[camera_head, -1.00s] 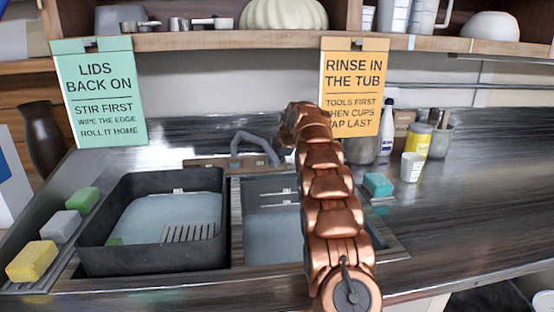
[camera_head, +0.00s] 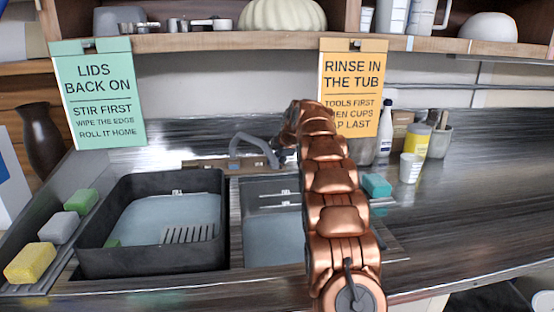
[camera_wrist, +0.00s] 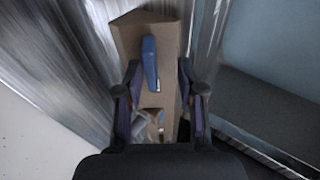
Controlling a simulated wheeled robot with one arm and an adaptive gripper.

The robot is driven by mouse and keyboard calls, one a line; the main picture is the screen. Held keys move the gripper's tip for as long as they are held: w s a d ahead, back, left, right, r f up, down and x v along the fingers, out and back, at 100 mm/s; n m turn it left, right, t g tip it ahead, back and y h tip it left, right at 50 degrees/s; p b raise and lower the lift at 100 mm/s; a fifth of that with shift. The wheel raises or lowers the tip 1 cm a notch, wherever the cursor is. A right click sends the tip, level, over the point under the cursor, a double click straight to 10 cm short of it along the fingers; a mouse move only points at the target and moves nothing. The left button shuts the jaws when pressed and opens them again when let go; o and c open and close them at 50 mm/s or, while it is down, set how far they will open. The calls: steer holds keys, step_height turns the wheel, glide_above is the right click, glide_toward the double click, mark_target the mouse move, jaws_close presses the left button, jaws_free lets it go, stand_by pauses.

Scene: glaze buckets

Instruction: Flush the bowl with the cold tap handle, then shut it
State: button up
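The blue cold tap handle (camera_wrist: 151,62) stands on the brown tap base (camera_wrist: 168,35) in the wrist view. My gripper (camera_wrist: 157,72) is open, with one finger on each side of the handle's line and the handle between or just beyond the tips. I cannot tell whether either finger touches it. In the head view the grey curved tap spout (camera_head: 250,140) rises from the base, and my copper arm hides the handle and most of the gripper. The sink bowl (camera_head: 270,235) is below the spout, partly behind my arm; its inside is pale blue-grey.
A dark tub (camera_head: 150,262) with pale contents and a grate fills the left sink. Yellow (camera_head: 30,262), grey and green sponges lie left of it. A teal sponge (camera_head: 376,185), white cup (camera_head: 410,167) and bottles stand right of my arm. The right counter is mostly clear.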

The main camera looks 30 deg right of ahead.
steer(key=s+a, duration=0.1)
steer(key=s, duration=0.9)
steer(key=shift+s+a, duration=0.2)
steer(key=shift+s, duration=0.15)
